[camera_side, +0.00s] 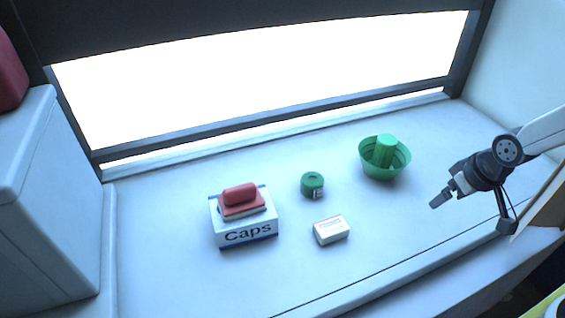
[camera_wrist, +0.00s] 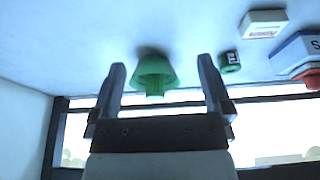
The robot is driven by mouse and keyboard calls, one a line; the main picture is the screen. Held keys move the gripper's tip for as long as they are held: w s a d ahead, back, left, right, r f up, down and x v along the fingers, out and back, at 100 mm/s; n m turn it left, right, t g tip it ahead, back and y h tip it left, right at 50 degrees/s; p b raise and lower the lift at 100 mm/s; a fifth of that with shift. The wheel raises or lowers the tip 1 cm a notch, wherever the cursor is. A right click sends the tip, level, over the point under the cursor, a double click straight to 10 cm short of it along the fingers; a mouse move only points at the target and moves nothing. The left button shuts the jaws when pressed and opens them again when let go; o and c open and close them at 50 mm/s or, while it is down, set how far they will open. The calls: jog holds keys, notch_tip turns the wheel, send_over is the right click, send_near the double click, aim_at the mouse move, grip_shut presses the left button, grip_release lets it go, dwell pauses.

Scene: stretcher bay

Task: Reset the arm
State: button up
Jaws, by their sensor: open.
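My gripper (camera_side: 440,200) is at the right of the side view, raised over the counter and clear of every object. In the wrist view my gripper (camera_wrist: 160,75) shows two fingers spread apart with nothing held between them.
A green roll (camera_side: 312,184) and a small white box (camera_side: 331,230) lie mid-counter. A white box marked "Caps" (camera_side: 245,233) carries a red-handled block (camera_side: 240,197). A pale cabinet (camera_side: 50,200) stands at left, a window at the back. The front right counter is clear.

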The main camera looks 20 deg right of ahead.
jog(key=shift+s+a+r+g, duration=0.15)
jog(key=shift+s+g, duration=0.15)
jog(key=shift+s, duration=0.3)
jog(key=shift+s+a+r+g, duration=0.15)
jog(key=shift+s+g, duration=0.15)
jog(key=shift+s, duration=0.3)
dwell(0.4)
